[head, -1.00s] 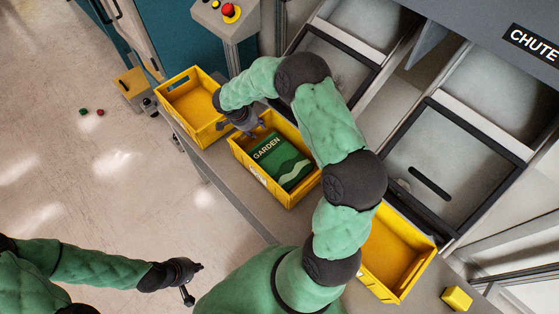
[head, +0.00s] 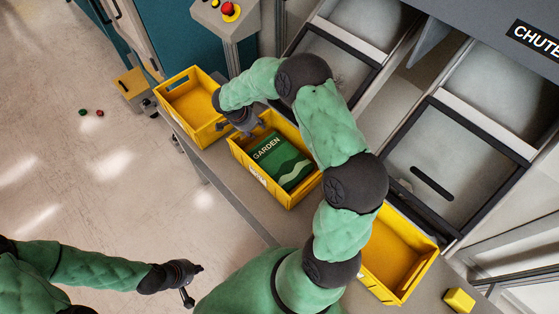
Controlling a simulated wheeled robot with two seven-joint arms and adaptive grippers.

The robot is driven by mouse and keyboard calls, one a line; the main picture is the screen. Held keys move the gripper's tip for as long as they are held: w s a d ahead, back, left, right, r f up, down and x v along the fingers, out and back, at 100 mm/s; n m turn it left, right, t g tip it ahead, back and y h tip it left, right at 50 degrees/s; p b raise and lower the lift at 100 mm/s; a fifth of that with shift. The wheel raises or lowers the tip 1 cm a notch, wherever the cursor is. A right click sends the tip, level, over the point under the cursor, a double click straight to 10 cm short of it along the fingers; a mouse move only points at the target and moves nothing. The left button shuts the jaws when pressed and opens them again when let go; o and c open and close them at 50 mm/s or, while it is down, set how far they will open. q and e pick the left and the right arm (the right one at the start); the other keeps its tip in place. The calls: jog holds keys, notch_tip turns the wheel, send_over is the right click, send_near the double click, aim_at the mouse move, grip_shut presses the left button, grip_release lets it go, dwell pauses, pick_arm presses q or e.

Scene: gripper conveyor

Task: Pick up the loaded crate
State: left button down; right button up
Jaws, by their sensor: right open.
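The loaded crate (head: 258,178) is yellow and stands on the grey bench in the middle of the head view. A green pack (head: 283,162) marked GARDEN lies in it. My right gripper (head: 254,128) is open at the crate's upper-left end, close to its rim. Whether its fingers touch the rim is hard to tell, as the dark hand hides part of that corner. My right arm covers part of the crate's right side. My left gripper (head: 195,284) is at the lower left, above the floor, away from the bench, with its fingers apart and empty.
Empty yellow crates stand on either side, one at the upper left (head: 165,92) and one at the lower right (head: 421,279). Dark-framed chutes (head: 466,150) rise behind the bench. A control post with a red button (head: 227,9) stands at the top. A yellow block (head: 459,300) lies lower right.

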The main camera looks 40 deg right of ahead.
grip_shut()
jog(key=shift+r, duration=0.1)
